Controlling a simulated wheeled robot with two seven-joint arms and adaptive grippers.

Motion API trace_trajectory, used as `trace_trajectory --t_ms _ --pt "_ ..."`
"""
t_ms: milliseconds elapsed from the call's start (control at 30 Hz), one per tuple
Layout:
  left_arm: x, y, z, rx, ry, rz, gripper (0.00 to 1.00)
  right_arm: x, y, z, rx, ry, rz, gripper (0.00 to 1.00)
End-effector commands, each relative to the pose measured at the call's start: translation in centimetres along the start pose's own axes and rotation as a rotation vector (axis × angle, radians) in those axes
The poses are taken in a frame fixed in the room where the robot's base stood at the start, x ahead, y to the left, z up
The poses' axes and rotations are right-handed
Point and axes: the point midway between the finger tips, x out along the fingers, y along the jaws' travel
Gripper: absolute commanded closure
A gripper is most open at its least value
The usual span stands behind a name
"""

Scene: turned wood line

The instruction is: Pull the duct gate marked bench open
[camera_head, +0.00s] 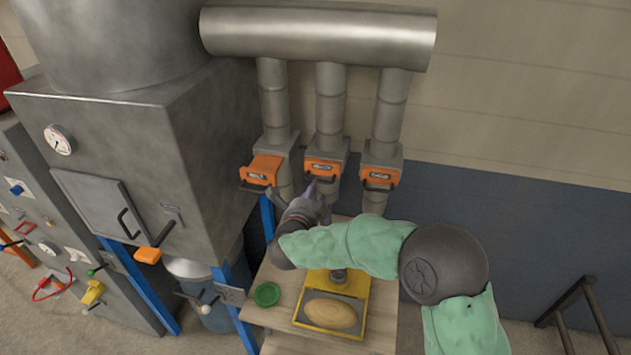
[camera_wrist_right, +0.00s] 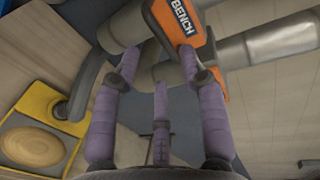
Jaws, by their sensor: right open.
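The gate marked bench is an orange-fronted slide (camera_head: 323,168) on the middle of three ducts, with a black bar handle below its label. In the right wrist view its orange front (camera_wrist_right: 184,22) shows the word BENCH, close beyond the fingertips. My right gripper (camera_head: 312,188) is open, just in front of and below this gate, reaching up to its handle. In the wrist view the spread fingers (camera_wrist_right: 159,58) hold nothing; whether a fingertip touches the handle I cannot tell. My left gripper is not in view.
Similar orange gates stand to the left (camera_head: 264,167) and right (camera_head: 379,177). Below is a wooden table (camera_head: 271,318) with a yellow tray (camera_head: 361,283) holding an oval wooden piece, beside a green round lid (camera_head: 267,294). A grey metal cabinet (camera_head: 150,125) stands at left.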

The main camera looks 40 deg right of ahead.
Motion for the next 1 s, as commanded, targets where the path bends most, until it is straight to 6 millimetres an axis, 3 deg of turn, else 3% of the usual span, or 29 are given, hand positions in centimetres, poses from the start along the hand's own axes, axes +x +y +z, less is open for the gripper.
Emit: trace_trajectory --t_ms 200,400,833,1000 --pt "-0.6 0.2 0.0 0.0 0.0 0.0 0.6 4.0 0.0 -0.1 -0.002 0.002 0.001 0.57" --pt "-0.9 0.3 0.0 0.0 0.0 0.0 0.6 6.3 0.0 0.0 -0.001 0.0 0.001 0.57" --pt "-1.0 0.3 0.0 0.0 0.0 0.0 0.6 7.2 0.0 0.0 -0.001 -0.002 0.0 0.57" --pt "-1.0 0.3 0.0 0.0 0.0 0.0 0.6 7.2 0.0 0.0 -0.001 -0.002 0.0 1.0"
